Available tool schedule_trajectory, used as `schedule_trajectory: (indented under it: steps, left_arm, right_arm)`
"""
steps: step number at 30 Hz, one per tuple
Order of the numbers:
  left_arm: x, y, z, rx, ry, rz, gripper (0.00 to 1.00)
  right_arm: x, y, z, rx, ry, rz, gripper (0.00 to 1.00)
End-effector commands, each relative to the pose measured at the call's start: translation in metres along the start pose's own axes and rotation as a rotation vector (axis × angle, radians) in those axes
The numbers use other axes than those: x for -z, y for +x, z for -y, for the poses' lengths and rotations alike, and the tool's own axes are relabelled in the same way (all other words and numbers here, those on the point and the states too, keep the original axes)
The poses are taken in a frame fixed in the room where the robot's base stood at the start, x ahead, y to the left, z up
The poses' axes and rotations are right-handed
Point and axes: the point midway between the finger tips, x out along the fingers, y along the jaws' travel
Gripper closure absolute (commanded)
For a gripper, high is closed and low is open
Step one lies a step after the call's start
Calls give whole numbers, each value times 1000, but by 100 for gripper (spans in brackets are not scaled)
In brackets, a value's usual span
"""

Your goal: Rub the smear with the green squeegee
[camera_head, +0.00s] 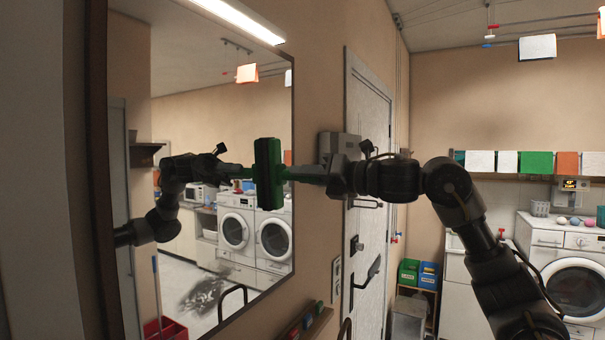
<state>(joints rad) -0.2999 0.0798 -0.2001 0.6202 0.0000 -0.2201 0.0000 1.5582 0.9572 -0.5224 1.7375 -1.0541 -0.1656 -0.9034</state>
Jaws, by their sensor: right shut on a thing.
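The green squeegee (268,174) is in front of the mirror (215,80) on the left wall, its head upright and its handle pointing right. My right gripper (326,172) is shut on the handle. I cannot tell whether the head touches the glass. A grey streaky smear (207,293) shows low on the mirror, below and left of the squeegee head and apart from it. The arm inside the mirror is the reflection of my right arm. My left gripper is not in view.
A narrow wall ledge (308,326) with small coloured items is below the mirror's right edge. A white door (365,140) is behind my right gripper. A washing machine (573,275) and green and blue bins (418,274) stand farther back.

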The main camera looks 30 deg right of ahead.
Motion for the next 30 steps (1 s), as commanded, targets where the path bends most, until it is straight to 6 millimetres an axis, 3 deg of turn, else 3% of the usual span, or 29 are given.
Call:
schedule_trajectory:
  steps: [15,30]
  left_arm:
    - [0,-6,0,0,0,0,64]
    - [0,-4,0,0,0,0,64]
  right_arm:
    - [-5,0,9,0,0,0,92]
    - [13,-1,-22,-1,-2,-1,92]
